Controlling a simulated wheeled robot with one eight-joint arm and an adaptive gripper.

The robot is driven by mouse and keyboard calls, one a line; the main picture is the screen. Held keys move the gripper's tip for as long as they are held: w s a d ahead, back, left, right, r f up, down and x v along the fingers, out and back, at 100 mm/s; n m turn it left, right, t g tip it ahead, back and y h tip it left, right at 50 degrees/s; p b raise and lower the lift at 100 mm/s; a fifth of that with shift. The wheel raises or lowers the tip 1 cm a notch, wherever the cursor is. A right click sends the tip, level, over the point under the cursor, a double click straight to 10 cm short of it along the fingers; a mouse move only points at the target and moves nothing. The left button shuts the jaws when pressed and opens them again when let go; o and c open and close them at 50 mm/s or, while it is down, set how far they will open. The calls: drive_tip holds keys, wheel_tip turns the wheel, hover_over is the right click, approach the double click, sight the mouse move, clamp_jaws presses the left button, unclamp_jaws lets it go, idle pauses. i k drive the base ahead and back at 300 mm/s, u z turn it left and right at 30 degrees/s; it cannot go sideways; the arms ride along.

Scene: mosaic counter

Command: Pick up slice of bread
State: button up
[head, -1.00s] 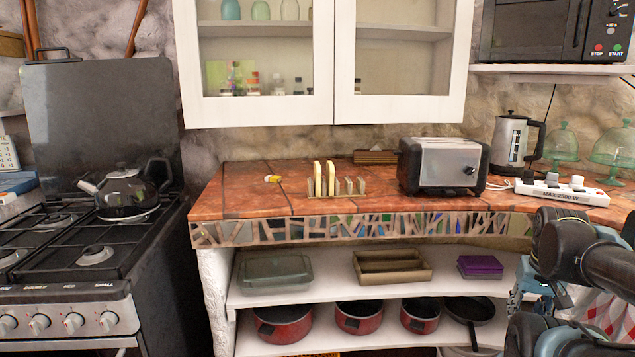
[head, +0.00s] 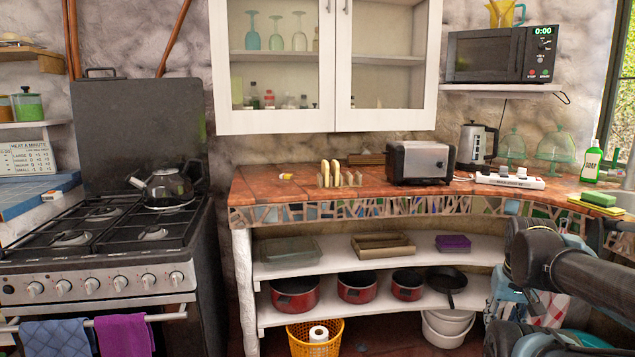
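Slices of bread (head: 325,173) stand upright in a small toast rack (head: 352,181) near the front edge of the tiled counter (head: 265,187). The rack's other slots look empty. My arm shows at the lower right, in front of the counter's right part and well apart from the bread. The fingers of my gripper cannot be made out there.
A toaster (head: 421,163) stands right of the rack. A power strip (head: 509,180) and a kettle (head: 477,143) are farther right. A small yellow-and-white item (head: 286,176) lies left of the rack. The stove (head: 100,240) is at the left, and a wall cabinet (head: 270,122) hangs above.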

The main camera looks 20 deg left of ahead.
sight(324, 165)
drive_tip(key=u, duration=0.05)
drive_tip(key=k, duration=0.1)
drive_tip(key=u, duration=1.05)
drive_tip(key=i, duration=1.65)
drive_tip(key=z, duration=0.2)
drive_tip(key=k, duration=0.5)
drive_tip(key=z, duration=0.6)
drive_tip(key=k, duration=0.8)
drive_tip(key=z, duration=0.15)
drive_tip(key=i, duration=0.55)
drive_tip(key=u, duration=0.1)
